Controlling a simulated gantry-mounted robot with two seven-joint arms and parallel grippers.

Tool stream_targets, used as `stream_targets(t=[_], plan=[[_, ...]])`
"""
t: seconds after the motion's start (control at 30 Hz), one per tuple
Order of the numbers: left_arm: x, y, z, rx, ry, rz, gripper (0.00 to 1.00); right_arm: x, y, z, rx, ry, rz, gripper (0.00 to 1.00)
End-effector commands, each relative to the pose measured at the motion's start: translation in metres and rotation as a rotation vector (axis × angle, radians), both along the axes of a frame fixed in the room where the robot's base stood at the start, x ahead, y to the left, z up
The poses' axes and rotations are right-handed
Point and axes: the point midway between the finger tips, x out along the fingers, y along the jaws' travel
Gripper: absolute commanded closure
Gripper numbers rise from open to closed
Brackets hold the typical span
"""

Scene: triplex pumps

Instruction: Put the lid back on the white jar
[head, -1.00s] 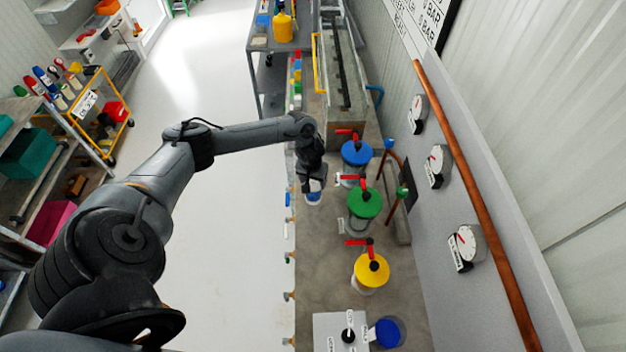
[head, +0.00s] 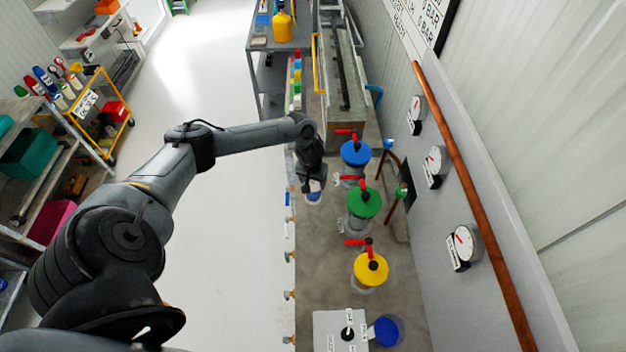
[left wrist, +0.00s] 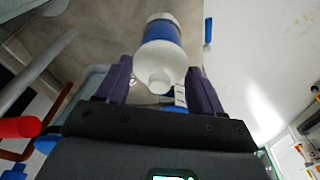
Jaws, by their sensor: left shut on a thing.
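The white jar (head: 313,198) with a blue band stands near the left edge of the grey bench, directly below my left gripper (head: 314,184). In the left wrist view the jar's blue band (left wrist: 162,30) shows just beyond the fingertips. My left gripper (left wrist: 160,66) is shut on a pale, rounded white piece with a knob-like end, which looks like the lid (left wrist: 161,77). The lid lines up with the jar from this angle. I cannot tell whether it touches the rim or hangs slightly above. My right gripper is not in view.
Blue (head: 356,152), green (head: 364,202) and yellow (head: 371,268) topped pumps with red handles stand close right of the jar. A blue round container (head: 388,331) and a white panel (head: 340,330) are at the front. Clear floor lies left of the bench.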

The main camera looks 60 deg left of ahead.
Motion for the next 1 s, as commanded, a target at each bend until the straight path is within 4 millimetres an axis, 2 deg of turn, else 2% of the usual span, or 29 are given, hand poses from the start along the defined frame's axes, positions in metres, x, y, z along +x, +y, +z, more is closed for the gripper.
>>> stream_targets(t=[0.17,0.2,0.4,0.57,0.63,1.0], plan=[[0.0,-0.0001,-0.0001,0.0,0.0,0.0,0.61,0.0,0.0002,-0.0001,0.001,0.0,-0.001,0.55],[0.0,-0.0001,-0.0001,0.0,0.0,0.0,0.32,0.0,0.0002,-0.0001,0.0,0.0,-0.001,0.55],[-0.0001,-0.0002,-0.0001,0.0,0.0,0.0,0.03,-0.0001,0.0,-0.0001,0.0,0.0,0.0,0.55],[0.0,-0.0001,0.0,0.0,0.0,0.0,0.03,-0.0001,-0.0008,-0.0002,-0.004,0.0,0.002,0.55],[-0.0001,-0.0002,-0.0001,0.0,0.0,0.0,0.0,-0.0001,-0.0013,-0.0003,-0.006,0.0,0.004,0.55],[-0.0001,-0.0001,0.0027,0.0,0.0,0.0,0.0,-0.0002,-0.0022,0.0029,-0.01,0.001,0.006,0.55]])
